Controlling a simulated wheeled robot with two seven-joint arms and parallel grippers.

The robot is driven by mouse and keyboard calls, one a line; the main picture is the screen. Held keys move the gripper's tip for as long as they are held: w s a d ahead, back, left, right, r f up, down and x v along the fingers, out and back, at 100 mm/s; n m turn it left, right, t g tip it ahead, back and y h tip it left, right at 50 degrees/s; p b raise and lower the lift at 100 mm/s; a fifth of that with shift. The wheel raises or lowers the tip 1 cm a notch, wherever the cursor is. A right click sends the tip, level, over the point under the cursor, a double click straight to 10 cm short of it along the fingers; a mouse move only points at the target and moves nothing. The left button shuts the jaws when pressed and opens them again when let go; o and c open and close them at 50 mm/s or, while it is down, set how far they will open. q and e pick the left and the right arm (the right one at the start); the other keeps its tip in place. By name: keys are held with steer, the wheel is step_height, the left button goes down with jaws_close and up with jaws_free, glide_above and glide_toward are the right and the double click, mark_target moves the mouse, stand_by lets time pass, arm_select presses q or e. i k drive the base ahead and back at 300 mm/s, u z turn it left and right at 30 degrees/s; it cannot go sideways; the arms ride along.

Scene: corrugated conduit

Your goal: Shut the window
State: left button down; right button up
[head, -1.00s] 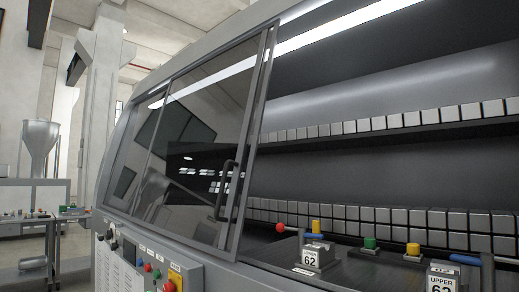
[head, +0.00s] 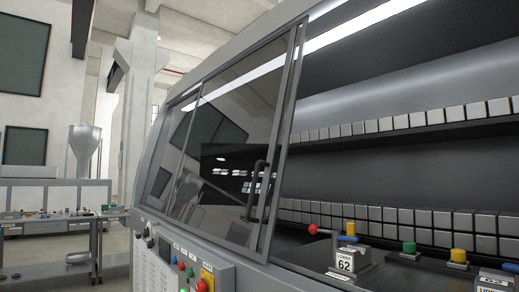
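The sliding window (head: 225,150) is a dark glass pane in a grey metal frame on the front of the large machine. It covers the left part of the opening. The right part stands open and shows the machine's inside. A dark curved handle (head: 254,192) is fixed near the window's right edge. Neither of my grippers shows in the head view.
Inside the opening are rows of grey blocks (head: 400,222) and a mould block labelled 62 (head: 345,262). A control panel (head: 185,268) with coloured buttons is below the window. A workbench (head: 55,220) and a metal hopper (head: 83,150) stand at the left.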

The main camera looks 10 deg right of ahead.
mark_target(242, 118)
steer(key=u, duration=1.5)
steer(key=i, duration=2.7)
steer(key=z, duration=1.5)
